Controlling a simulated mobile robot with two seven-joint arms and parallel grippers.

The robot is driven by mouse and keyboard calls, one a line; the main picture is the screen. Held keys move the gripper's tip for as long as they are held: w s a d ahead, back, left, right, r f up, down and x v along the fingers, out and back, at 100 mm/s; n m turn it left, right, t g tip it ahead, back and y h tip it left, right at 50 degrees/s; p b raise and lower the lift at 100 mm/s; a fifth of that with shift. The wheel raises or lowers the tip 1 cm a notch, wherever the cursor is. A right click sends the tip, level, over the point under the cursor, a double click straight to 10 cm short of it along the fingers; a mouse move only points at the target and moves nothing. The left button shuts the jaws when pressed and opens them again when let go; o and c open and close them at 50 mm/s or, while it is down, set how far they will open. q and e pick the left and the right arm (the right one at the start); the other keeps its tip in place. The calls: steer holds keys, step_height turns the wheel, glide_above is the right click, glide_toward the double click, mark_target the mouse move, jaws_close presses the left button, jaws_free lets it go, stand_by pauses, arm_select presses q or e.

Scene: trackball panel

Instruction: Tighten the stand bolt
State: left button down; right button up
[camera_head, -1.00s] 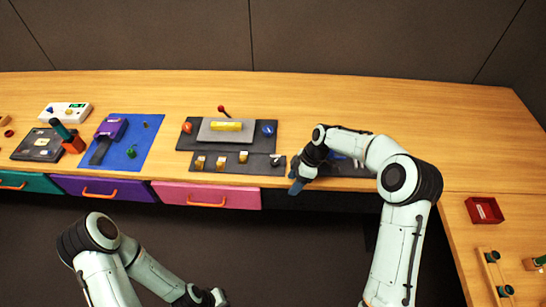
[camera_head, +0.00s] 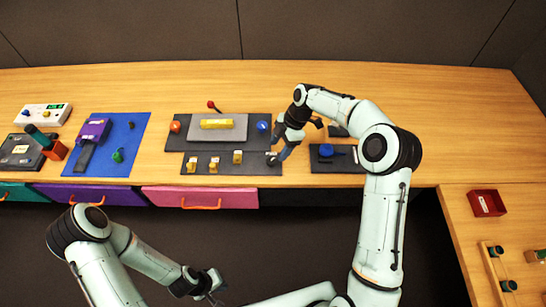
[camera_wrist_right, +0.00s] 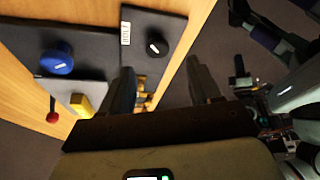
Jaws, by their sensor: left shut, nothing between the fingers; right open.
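A dark strip panel (camera_head: 258,169) bears a row of small yellow parts (camera_head: 213,165) and a round black knob at its right end. The black knob (camera_wrist_right: 156,43) shows clearly in the right wrist view, beside a white label. My left gripper (camera_head: 213,287) is shut and empty, low in front of the drawers.
Behind the strip, a dark panel (camera_head: 259,122) carries a red knob, a blue knob (camera_wrist_right: 57,58) and a yellow block (camera_head: 216,124). A red-tipped lever (camera_head: 211,104) stands there. Another dark panel with a blue part (camera_head: 326,150) is to the right. A red tray (camera_head: 485,203) sits far right.

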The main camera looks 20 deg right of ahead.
mark_target(271, 160)
steer(key=x, duration=0.6)
steer(key=shift+w, duration=0.2)
steer(key=c, duration=1)
